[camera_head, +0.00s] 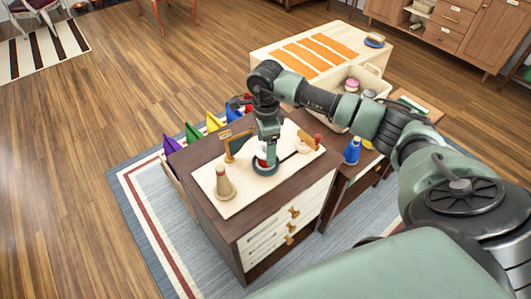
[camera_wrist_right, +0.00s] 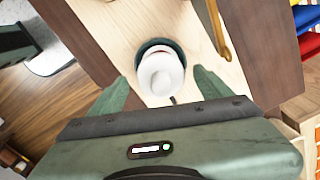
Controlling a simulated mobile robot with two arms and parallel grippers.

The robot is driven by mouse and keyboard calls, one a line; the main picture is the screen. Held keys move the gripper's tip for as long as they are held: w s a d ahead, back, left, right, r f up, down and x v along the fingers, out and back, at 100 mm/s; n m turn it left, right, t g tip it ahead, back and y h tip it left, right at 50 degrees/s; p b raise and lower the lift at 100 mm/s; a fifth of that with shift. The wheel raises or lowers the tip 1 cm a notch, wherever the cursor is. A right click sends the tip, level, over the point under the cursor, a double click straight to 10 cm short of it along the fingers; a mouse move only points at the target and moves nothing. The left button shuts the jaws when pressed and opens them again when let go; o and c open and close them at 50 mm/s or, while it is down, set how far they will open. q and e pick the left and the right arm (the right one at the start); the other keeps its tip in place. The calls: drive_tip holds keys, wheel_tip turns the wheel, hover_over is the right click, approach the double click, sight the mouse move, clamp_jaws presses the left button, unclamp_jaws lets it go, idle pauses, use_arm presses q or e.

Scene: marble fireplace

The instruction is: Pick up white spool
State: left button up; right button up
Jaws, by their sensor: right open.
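The white spool (camera_wrist_right: 161,74) stands on a dark round base on the pale board, seen from above in the right wrist view. In the head view only a sliver of white shows beside my gripper, on the dark round base (camera_head: 265,167). My right gripper (camera_head: 267,155) points down over it. In the right wrist view the two green fingers of my right gripper (camera_wrist_right: 160,82) are spread apart, one on each side of the spool. Whether they touch it I cannot tell. My left gripper is not in view.
The board (camera_head: 203,178) lies on a dark-topped cabinet (camera_head: 190,158). A tan cone (camera_head: 224,184) and a wooden post (camera_head: 231,147) stand on it. A blue spool (camera_head: 352,151) stands on a lower surface to the right. Coloured folders (camera_head: 192,132) line the cabinet's far left side.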

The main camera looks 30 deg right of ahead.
wheel_tip(320, 180, down, 2)
drive_tip(key=shift+w+f, duration=0.1)
drive_tip(key=shift+f, duration=0.1)
drive_tip(key=c, duration=1.5)
drive_tip(key=shift+r, duration=0.1)
